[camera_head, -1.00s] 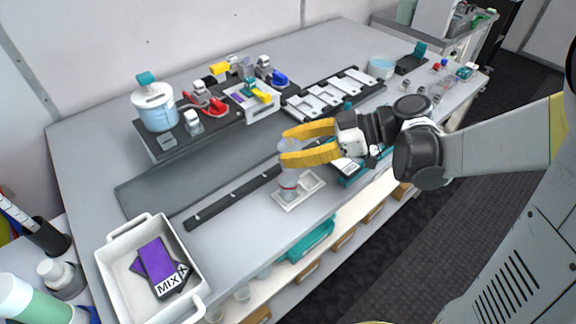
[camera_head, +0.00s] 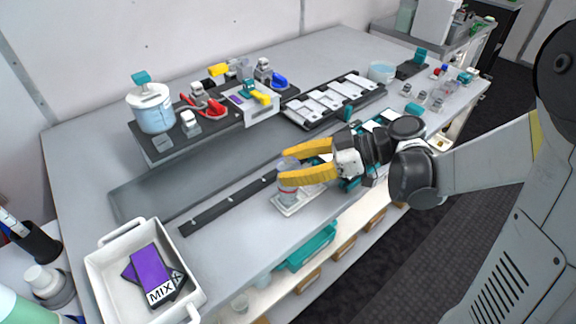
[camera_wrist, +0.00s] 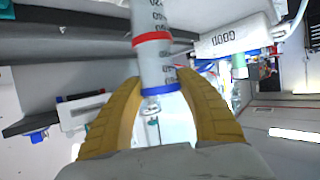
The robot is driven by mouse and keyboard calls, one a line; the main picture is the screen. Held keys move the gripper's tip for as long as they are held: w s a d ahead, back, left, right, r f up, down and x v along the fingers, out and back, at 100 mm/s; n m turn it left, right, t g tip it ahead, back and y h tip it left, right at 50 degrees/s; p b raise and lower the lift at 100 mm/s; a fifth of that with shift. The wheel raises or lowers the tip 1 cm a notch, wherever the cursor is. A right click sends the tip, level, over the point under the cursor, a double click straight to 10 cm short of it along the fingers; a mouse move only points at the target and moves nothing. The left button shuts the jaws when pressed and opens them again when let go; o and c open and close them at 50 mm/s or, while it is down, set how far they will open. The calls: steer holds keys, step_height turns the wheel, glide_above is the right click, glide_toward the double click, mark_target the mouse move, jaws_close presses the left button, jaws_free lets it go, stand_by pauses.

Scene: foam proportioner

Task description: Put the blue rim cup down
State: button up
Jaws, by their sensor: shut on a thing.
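The blue rim cup (camera_wrist: 160,92) is a clear graduated cup with a blue band, between my yellow fingers in the wrist view. My gripper (camera_head: 287,171) is shut on it above a small white tray (camera_head: 312,203); the fingers hide most of it in the head view. A clear cup with a red band (camera_head: 287,190) stands on that tray, directly below my fingers. In the wrist view its red band (camera_wrist: 152,38) lines up beyond the blue one. The two cups appear stacked or nested; how deep they fit, or whether they touch, I cannot tell.
A black strip (camera_head: 222,206) lies left of the tray. A white bin (camera_head: 107,278) with purple MIX packets stands front left. A raised platform with a white pot (camera_head: 153,112) and tools is behind. Teal items and small containers lie right, near my arm.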

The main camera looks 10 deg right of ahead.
steer(key=o, duration=1)
steer(key=shift+c, duration=0.2)
steer(key=shift+r, duration=0.1)
